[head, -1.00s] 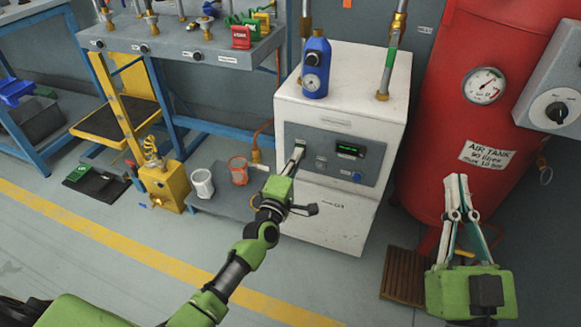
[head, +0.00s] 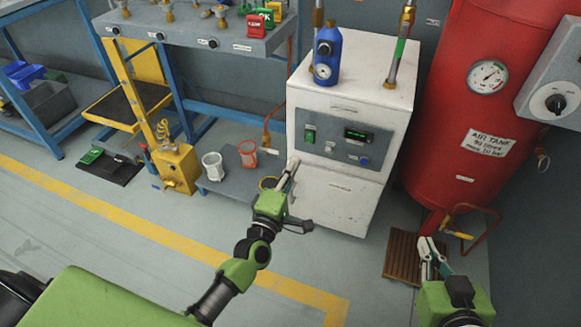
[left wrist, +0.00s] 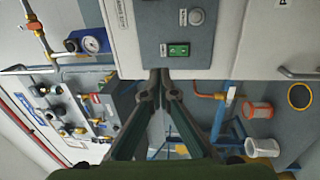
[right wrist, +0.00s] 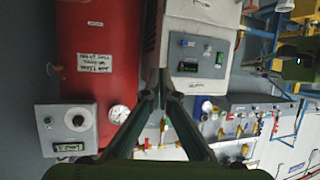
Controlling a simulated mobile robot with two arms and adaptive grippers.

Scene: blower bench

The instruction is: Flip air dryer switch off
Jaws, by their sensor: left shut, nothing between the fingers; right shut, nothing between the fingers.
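The air dryer (head: 345,85) is a white cabinet with a grey control panel. Its green rocker switch (head: 310,136) is on the panel's left side, below and left of a green-lit display (head: 357,135). In the left wrist view the switch (left wrist: 178,50) is fully visible, just above the fingertips. My left gripper (head: 291,167) is shut and empty, its tips below the switch near the cabinet's front edge. Contact with the cabinet cannot be told. My right gripper (head: 428,244) is shut and empty in front of the red tank, away from the dryer.
A blue filter bottle (head: 326,55) and pipes stand on the dryer. The red air tank (head: 474,90) is to its right, with a brown grate (head: 403,257) on the floor. White and orange cups (head: 212,165) sit low at left. The floor in front is clear.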

